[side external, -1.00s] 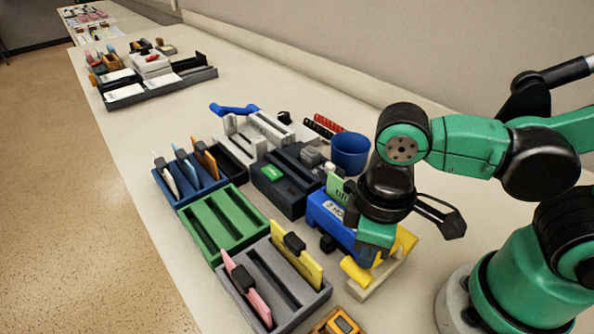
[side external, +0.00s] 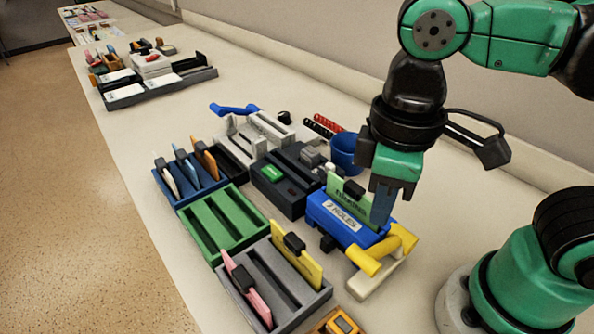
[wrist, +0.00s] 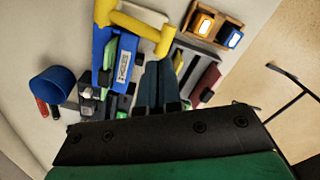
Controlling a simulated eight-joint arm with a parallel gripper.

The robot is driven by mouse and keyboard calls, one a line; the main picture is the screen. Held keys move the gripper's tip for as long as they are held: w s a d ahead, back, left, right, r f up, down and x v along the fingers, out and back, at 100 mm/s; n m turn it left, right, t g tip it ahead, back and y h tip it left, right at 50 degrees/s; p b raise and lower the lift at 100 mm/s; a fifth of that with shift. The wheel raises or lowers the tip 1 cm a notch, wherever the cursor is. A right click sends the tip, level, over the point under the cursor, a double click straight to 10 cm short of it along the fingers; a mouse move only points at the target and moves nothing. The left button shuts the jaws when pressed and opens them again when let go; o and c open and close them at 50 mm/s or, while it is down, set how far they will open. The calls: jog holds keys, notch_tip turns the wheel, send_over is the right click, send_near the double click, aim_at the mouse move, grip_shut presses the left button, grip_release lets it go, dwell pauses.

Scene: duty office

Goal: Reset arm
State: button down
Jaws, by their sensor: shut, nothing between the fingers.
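My gripper (side external: 383,218) hangs pointing down beside the blue hole punch (side external: 335,223), near its right end. Its fingers are together and empty. In the wrist view the two dark blue fingers (wrist: 158,82) lie side by side. The punch carries a "2 HOLES" label and has a yellow handle (side external: 402,238) in front. A green card (side external: 341,191) with a black clip stands upright at the punch. The gripper overlaps the punch's right end in the side view; I cannot tell whether they touch.
A grey tray (side external: 322,296) holds a pink card and a yellow card, each clipped. An empty green tray (side external: 216,222) and a blue tray (side external: 183,200) with several cards lie behind it. A dark machine (side external: 284,182) and a blue cup (side external: 344,150) stand behind the punch.

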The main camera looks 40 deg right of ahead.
jog(key=w+d+m+t, duration=0.1)
jog(key=w, duration=0.1)
jog(key=w+d+f+m+t, duration=0.1)
jog(key=w+d, duration=0.1)
jog(key=w+d+f+m+t, duration=0.1)
jog(key=w+d+t, duration=0.1)
jog(key=w, duration=0.1)
jog(key=shift+f+m+y, duration=0.25)
jog(key=shift+m+y, duration=0.15)
jog(key=w+d+t, duration=0.1)
jog(key=w+d+m+t, duration=0.1)
jog(key=d, duration=0.1)
jog(key=w+d+m+t, duration=0.1)
jog(key=d, duration=0.1)
jog(key=shift+w+f+h, duration=0.1)
jog(key=shift+h, duration=0.3)
